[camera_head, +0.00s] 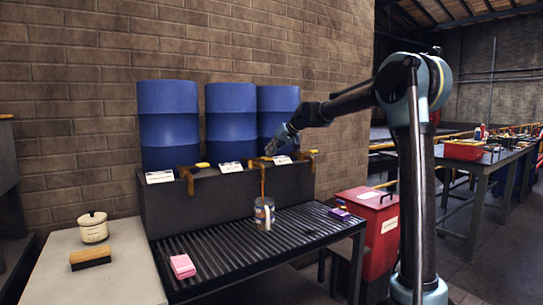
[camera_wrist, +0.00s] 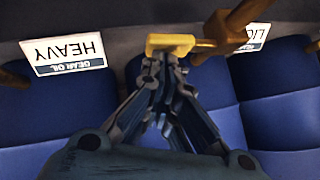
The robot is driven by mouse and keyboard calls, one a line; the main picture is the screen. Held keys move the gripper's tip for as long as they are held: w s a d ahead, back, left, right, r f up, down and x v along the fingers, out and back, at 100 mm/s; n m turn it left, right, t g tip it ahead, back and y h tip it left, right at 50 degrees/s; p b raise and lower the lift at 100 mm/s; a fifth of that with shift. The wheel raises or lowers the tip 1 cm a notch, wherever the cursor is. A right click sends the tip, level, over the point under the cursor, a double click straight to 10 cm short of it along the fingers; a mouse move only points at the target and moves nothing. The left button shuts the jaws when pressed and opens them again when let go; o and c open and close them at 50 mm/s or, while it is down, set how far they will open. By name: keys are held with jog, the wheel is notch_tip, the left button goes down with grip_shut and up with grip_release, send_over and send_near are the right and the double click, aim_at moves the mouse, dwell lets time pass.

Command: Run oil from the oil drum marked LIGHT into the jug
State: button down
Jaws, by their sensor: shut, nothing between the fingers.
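Three blue drums stand on a dark stand against the wall. The middle drum (camera_head: 231,122) has a brass tap (camera_wrist: 228,32) beside a card (camera_wrist: 255,36) whose partly hidden word starts with "LI". A thin orange-brown stream (camera_head: 262,183) runs down from this tap into the jug (camera_head: 264,214). The jug stands upright on the slatted bench under the tap; its fill level is too small to read. My gripper (camera_head: 271,150) is shut and empty. In the wrist view its fingertips (camera_wrist: 163,60) are at the tap's yellow handle (camera_wrist: 170,43), seemingly touching it.
A card marked "GEAR OIL HEAVY" (camera_wrist: 66,54) is beside the right drum (camera_head: 277,108). The slatted bench (camera_head: 225,262) also bears a pink block (camera_head: 182,266) and a purple one (camera_head: 340,214). A red bin (camera_head: 372,232) stands right. A brush and a pot (camera_head: 93,227) are left.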

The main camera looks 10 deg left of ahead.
dwell(0.3)
jog(key=r, duration=0.4)
jog(key=shift+w+d, duration=0.2)
jog(key=shift+w, duration=0.05)
jog(key=s+a+v, duration=0.1)
jog(key=v, duration=0.8)
jog(key=shift+s+d+r, duration=0.2)
jog(key=shift+s+r, duration=0.15)
jog(key=shift+r, duration=0.15)
jog(key=s+d+f+m+h, duration=0.1)
jog(key=s+d+f, duration=0.35)
jog(key=d, duration=0.25)
jog(key=s+d+f+m+h, duration=0.1)
jog(key=s+d+f, duration=0.3)
jog(key=s+d, duration=0.25)
jog(key=s+d+f+m+g+h, duration=0.1)
jog(key=s+d+f+m+h, duration=0.1)
jog(key=s+d+f, duration=1)
jog(key=s+d+f+m+h, duration=0.3)
jog(key=s+d+f, duration=1)
jog(key=s+f, duration=0.6)
notch_tip(320, 180, down, 3)
jog(key=shift+r+g+h, duration=0.2)
jog(key=shift+g+h, duration=0.2)
jog(key=shift+h, duration=0.5)
jog(key=shift+d, duration=0.1)
